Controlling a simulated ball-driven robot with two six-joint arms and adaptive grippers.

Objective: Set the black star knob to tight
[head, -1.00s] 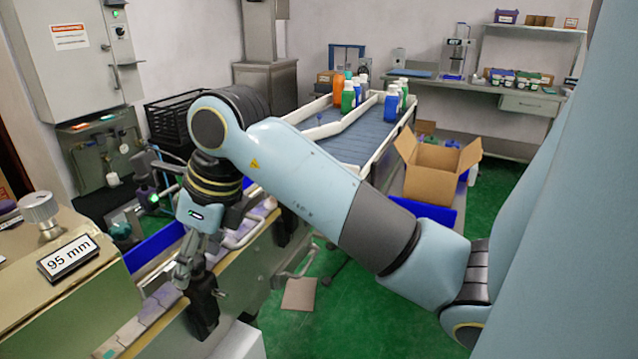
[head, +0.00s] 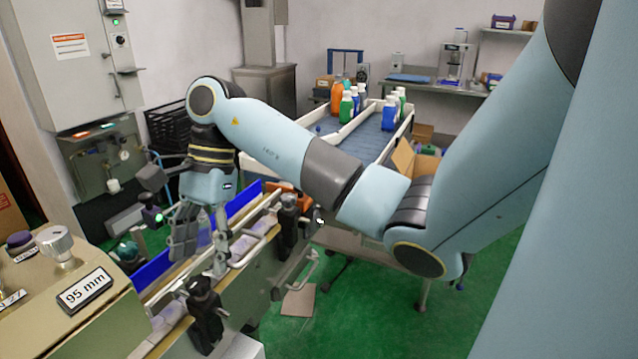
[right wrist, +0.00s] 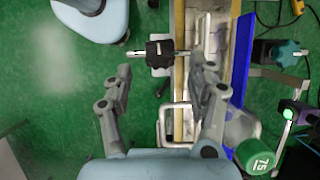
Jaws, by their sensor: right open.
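A black star knob (head: 205,305) on a short metal rod sits on the near side of the conveyor rail in the head view. It also shows in the right wrist view (right wrist: 160,52), near the top. My right gripper (head: 203,256) hangs over the rail, behind the knob in the head view. I cannot tell the knob's setting. My left gripper is not in view.
A second black clamp (head: 288,218) stands farther along the rail. A pale looped handle (head: 252,248) lies near the fingers. A 95 mm sign (head: 84,290) sits on the left machine.

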